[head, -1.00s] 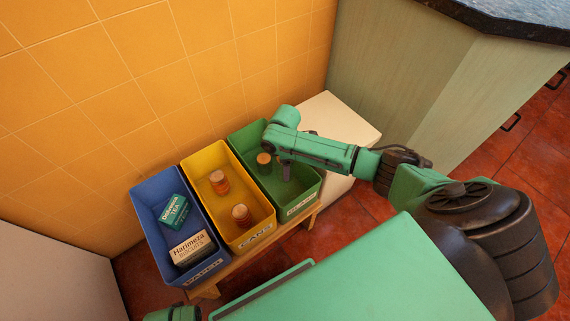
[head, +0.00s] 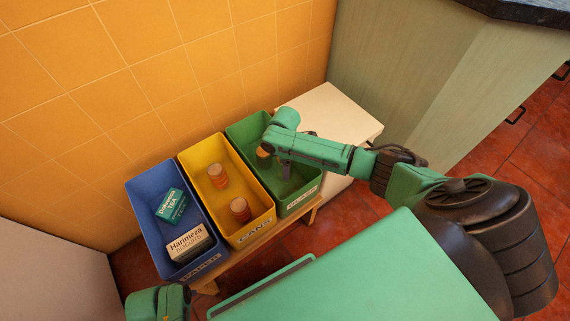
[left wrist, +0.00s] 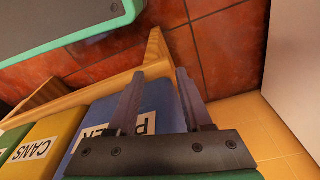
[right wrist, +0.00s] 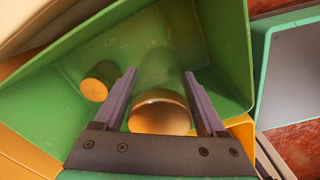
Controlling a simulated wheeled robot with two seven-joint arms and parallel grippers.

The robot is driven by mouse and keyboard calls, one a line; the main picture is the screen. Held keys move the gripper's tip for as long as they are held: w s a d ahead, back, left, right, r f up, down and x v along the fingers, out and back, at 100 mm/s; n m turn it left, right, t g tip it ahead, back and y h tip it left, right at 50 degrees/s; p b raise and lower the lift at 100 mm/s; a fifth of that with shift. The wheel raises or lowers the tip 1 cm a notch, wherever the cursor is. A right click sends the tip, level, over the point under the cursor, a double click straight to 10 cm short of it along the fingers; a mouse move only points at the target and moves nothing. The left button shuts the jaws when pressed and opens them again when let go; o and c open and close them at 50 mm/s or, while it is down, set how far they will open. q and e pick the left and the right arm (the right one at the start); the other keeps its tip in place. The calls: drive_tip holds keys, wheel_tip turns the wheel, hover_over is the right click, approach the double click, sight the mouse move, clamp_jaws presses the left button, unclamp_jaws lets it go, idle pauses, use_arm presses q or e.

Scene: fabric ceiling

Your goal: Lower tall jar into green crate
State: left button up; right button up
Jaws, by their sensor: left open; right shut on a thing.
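The green crate (head: 308,190) is the rightmost of three crates, labelled as glass. My right gripper (right wrist: 160,75) points down into it, shut on the tall jar (right wrist: 160,112), a see-through cylinder with a copper-orange lid. The jar is inside the crate walls; I cannot tell whether its base touches the floor. In the head view my right wrist hides most of it. Another jar with an orange lid (right wrist: 98,80) stands in the crate, apart from the held one. My left gripper (left wrist: 159,72) is open and empty, near the blue crate's front.
The yellow crate (head: 262,222) holds two copper-coloured cans (head: 218,175). The blue crate (head: 150,240) holds a tea box (head: 171,205) and a biscuit box (head: 189,243). All stand on a wooden bench against a tiled wall. A white cabinet (head: 340,115) is close on the right.

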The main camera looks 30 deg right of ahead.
drive_tip(key=shift+f+b, duration=0.7)
drive_tip(key=shift+f, duration=0.5)
drive_tip(key=shift+f+b, duration=0.65)
drive_tip(key=shift+f, duration=0.4)
use_arm(q)
wheel_tip(320, 180, up, 7)
drive_tip(key=w+d, duration=0.1)
drive_tip(key=shift+r, duration=0.15)
drive_tip(key=shift+d+f+b, duration=0.1)
drive_tip(key=shift+f+b, duration=1.75)
drive_tip(key=shift+f, duration=0.05)
use_arm(e)
drive_tip(key=shift+f, duration=2.5)
drive_tip(key=o, duration=1.5)
drive_tip(key=shift+c, duration=0.2)
wheel_tip(320, 180, up, 22)
drive_tip(key=p, duration=1.4)
drive_tip(key=shift+r, duration=0.1)
use_arm(q)
wheel_tip(320, 180, up, 24)
drive_tip(key=p, duration=1)
use_arm(e)
wheel_tip(320, 180, up, 8)
